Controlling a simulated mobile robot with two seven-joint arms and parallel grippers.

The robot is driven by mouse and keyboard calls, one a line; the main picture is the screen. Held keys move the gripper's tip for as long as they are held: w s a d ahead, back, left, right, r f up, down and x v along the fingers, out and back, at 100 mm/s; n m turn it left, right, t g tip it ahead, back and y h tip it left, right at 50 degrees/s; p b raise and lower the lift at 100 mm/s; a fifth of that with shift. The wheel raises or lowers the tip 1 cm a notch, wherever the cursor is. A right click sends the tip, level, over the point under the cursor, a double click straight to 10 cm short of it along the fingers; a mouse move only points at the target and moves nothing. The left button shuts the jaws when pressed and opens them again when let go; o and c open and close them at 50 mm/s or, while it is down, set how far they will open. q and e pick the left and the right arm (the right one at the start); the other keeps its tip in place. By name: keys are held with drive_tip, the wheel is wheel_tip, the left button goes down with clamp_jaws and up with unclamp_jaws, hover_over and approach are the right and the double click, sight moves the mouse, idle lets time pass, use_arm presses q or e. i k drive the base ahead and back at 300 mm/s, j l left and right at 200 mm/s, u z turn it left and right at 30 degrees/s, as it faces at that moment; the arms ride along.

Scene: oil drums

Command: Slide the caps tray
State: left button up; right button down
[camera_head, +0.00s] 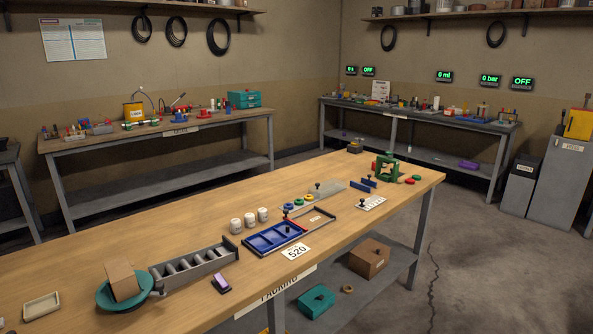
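A blue compartmented tray (272,238) lies on the wooden packing table, with a small dark knob near its right end. It sits at the left end of a dark-railed frame (333,222), whose right part holds a small label. Behind it is a grey plate (328,191) with a dark knob, and blue, green and yellow rings (299,201) lie beside that plate. I cannot read which piece is named as the caps tray. Neither of my grippers shows in the head view.
Several white jars (249,220) stand behind the tray. A grey slotted rack (193,268) and a teal dish with a cardboard box (122,280) are to the left. A green press (385,167) stands at the far right end. The near left table top is mostly clear.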

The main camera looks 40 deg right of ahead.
sight(388, 174)
drive_tip(key=z, duration=1.95)
drive_tip(key=i+l+z, duration=0.35)
drive_tip(key=i+z, duration=0.15)
drive_tip(key=i, duration=0.2)
drive_tip(key=i+l+z, duration=0.1)
drive_tip(key=i+z, duration=0.3)
drive_tip(key=i, duration=0.9)
drive_tip(key=i+l+u, duration=0.1)
drive_tip(key=i+u, duration=0.35)
drive_tip(key=i+l+u, duration=0.3)
drive_tip(key=i+u, duration=0.15)
drive_tip(key=i+l+u, duration=0.15)
drive_tip(key=u, duration=0.2)
drive_tip(key=i+l+u, duration=0.2)
drive_tip(key=u, duration=0.15)
drive_tip(key=i+l+u, duration=0.1)
drive_tip(key=l+u, duration=0.2)
